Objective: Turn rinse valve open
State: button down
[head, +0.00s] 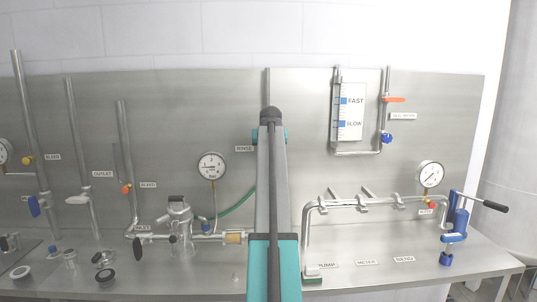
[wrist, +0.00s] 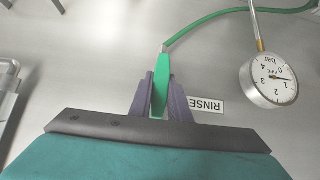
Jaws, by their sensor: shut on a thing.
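The green rinse valve handle (wrist: 161,90) is in the wrist view, roughly upright in the picture and close to the steel panel. My gripper (wrist: 160,78) is shut on it, with one dark finger on each side. The RINSE label (wrist: 206,106) is just right of the fingers and appears upside down. In the head view the RINSE label (head: 243,149) shows left of my arm. My arm hides the valve and my gripper there. The valve body is hidden in both views.
A sight tube with a FAST/SLOW scale (head: 351,111) is to the right. Steel piping (head: 375,203) stands on the bench at right.

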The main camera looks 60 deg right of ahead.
jog(key=shift+s+f, duration=0.1)
jog(key=shift+f, duration=0.1)
jog(key=c, duration=1.7)
grip_release()
jog(key=shift+r, duration=0.15)
jog(key=b+v, duration=0.2)
jog(key=v, duration=1.1)
jog(key=shift+a+r+b, duration=0.2)
jog(key=shift+r+b, duration=0.05)
jog(key=shift+b, duration=0.1)
jog(key=shift+s+f, duration=0.1)
jog(key=shift+s, duration=0.05)
